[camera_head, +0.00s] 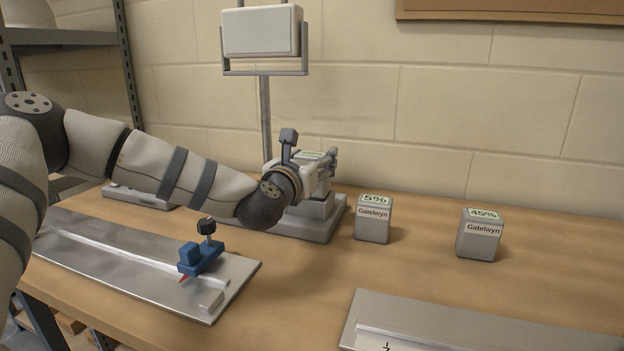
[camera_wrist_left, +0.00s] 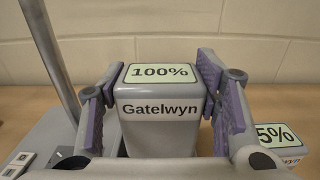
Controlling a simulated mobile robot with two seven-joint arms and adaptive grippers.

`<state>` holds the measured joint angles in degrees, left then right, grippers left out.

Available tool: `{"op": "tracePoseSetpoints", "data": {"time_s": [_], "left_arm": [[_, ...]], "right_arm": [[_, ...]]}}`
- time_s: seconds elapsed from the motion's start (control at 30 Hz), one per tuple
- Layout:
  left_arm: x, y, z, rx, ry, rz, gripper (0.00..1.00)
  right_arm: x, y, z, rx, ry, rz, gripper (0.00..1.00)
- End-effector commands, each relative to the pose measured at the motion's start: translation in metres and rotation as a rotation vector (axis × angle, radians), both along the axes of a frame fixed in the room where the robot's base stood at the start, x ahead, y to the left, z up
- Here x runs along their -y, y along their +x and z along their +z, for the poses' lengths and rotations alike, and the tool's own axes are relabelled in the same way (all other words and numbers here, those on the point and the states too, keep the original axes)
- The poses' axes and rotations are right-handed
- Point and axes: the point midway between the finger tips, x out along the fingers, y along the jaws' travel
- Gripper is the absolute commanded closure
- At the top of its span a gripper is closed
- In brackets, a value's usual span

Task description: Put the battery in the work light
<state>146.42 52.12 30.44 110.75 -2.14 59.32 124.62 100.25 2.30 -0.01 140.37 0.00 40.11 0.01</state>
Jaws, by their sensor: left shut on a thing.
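The work light has a grey lamp head (camera_head: 262,31) on a pole above a grey base (camera_head: 327,222) on the table. My left gripper (camera_head: 326,166) is at the base, to the right of the pole. It is shut on a grey battery marked 100% and Gatelwyn (camera_wrist_left: 158,130); the purple finger pads of the gripper (camera_wrist_left: 158,95) stand on both sides of it. The battery looks upright. Its lower end is hidden, so I cannot tell whether it touches the base. My right gripper is not in view.
A 5% battery (camera_head: 373,220) and a 45% battery (camera_head: 480,235) stand on the table to the right. A metal plate with a rail (camera_head: 120,262) and a blue tool (camera_head: 200,258) lie front left. Another plate (camera_head: 460,325) lies front right. Shelving (camera_head: 70,38) stands at left.

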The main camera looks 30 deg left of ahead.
Motion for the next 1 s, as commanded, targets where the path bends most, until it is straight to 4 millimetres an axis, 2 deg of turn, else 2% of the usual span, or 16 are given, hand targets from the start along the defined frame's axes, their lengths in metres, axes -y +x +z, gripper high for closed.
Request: {"op": "tracePoseSetpoints", "data": {"time_s": [0.17,0.33,0.57,0.73,0.77,0.8,0.83,1.0], "left_arm": [[-0.008,0.005,-0.009,0.004,0.002,0.002,0.88],[-0.009,0.007,-0.042,0.001,0.002,0.0,0.88],[-0.009,0.006,-0.039,0.008,0.001,0.0,0.88],[-0.009,0.006,-0.046,0.005,0.0,0.0,0.88],[-0.009,0.006,-0.046,0.003,0.0,0.0,0.37],[-0.009,0.006,-0.045,0.004,0.0,0.0,0.28],[-0.009,0.006,-0.045,0.004,0.0,0.0,0.24],[-0.009,0.006,-0.045,0.005,0.0,0.0,0.24]], "right_arm": [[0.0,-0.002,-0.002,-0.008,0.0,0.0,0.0],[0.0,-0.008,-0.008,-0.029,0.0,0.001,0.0],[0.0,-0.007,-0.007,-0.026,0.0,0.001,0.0],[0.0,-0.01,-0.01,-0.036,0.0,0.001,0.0],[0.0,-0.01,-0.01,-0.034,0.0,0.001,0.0],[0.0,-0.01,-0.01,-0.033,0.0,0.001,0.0],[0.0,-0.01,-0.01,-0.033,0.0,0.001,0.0],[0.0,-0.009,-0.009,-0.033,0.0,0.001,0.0]]}}
